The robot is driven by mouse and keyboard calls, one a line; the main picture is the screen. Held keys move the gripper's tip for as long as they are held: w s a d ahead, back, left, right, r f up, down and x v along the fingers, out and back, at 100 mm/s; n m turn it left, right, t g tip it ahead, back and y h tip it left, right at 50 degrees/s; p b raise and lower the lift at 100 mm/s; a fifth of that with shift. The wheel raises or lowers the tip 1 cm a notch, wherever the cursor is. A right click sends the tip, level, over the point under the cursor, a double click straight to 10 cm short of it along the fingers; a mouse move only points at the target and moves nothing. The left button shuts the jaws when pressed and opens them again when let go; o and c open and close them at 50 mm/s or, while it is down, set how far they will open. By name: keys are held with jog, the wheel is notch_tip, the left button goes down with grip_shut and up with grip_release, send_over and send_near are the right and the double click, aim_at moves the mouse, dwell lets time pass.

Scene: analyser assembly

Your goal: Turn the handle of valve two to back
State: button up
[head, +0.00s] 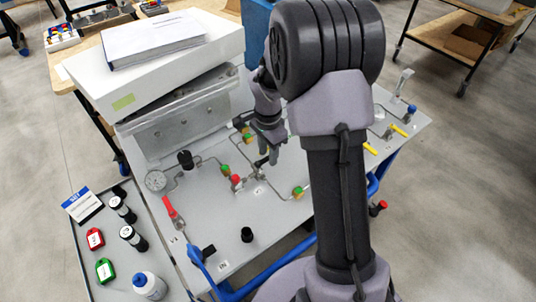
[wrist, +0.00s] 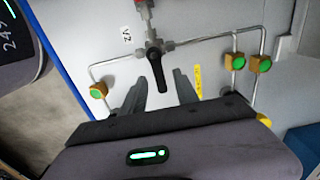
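Valve two is in the wrist view, a metal valve body on a tube joint with a black lever handle (wrist: 158,74). The handle points down the picture, toward my gripper. A small white label (wrist: 126,34) reading V2 lies beside it. My gripper (wrist: 160,78) is open, one dark finger on each side of the handle's free end. I see gaps on both sides, and I cannot tell how far the fingertips are above the panel. In the head view my gripper (head: 268,157) points down over the middle of the panel and partly hides the valve.
Thin metal tubes with green-capped fittings (wrist: 238,62) run around the valve. In the head view the grey panel (head: 215,225) also carries a gauge (head: 155,180), a red-handled valve (head: 173,212) and black knobs. A white box (head: 150,65) stands behind. My arm hides the panel's right-centre.

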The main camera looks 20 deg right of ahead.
jog(key=shift+c, duration=0.3)
grip_shut()
